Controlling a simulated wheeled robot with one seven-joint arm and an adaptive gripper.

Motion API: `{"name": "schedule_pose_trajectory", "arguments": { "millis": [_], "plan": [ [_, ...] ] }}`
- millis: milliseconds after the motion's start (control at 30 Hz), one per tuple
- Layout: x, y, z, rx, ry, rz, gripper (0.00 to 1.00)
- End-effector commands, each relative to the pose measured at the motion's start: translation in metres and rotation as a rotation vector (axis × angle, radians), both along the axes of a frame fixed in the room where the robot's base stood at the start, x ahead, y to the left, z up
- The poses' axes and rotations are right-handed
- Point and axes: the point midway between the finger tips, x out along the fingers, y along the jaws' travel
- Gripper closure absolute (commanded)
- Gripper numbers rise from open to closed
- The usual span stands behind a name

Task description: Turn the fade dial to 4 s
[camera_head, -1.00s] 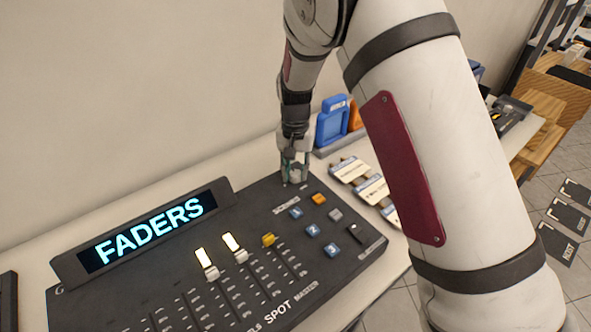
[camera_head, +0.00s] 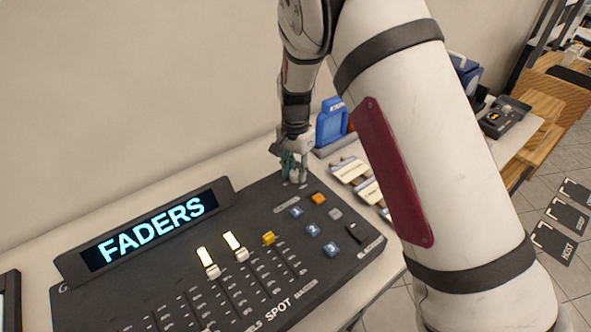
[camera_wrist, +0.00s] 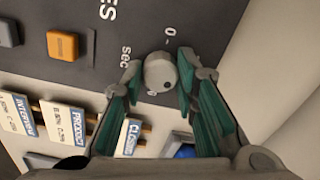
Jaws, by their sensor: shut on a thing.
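The fade dial (camera_wrist: 159,74) is a round grey knob at the back right corner of the dark console (camera_head: 150,285). In the wrist view a "0" mark and the word "sec" are printed beside it, and a small dark dot shows on its face. The setting it points to cannot be read. My gripper (camera_wrist: 163,70) is shut on the dial, with one fingertip at each side. In the head view my gripper (camera_head: 291,167) points down at that corner and partly hides the dial. The console's display (camera_head: 150,229) reads "FADERS".
An orange button (camera_head: 319,198) and several blue buttons lie in front of the dial. White labelled tags (camera_head: 350,170) lie right of the console. A blue case (camera_head: 331,124) stands behind them. The wall (camera_head: 120,90) is close behind the console.

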Motion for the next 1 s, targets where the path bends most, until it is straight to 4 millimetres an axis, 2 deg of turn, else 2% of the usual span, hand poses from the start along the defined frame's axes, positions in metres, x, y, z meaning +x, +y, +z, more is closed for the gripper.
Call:
{"name": "schedule_pose_trajectory", "arguments": {
  "millis": [267,300,400,767,867,1000],
  "plan": [
    [0.0,0.001,0.0,0.002,-0.002,0.001,1.0],
    [0.0,0.001,0.0,0.002,-0.002,0.001,0.71],
    [0.0,0.001,0.0,0.001,-0.002,0.001,0.52],
    [0.0,0.001,0.004,0.002,-0.001,0.001,0.52],
    [0.001,0.001,0.015,0.002,-0.003,0.002,0.52],
    [0.001,0.001,0.041,0.002,-0.006,0.002,0.52]
  ]
}}
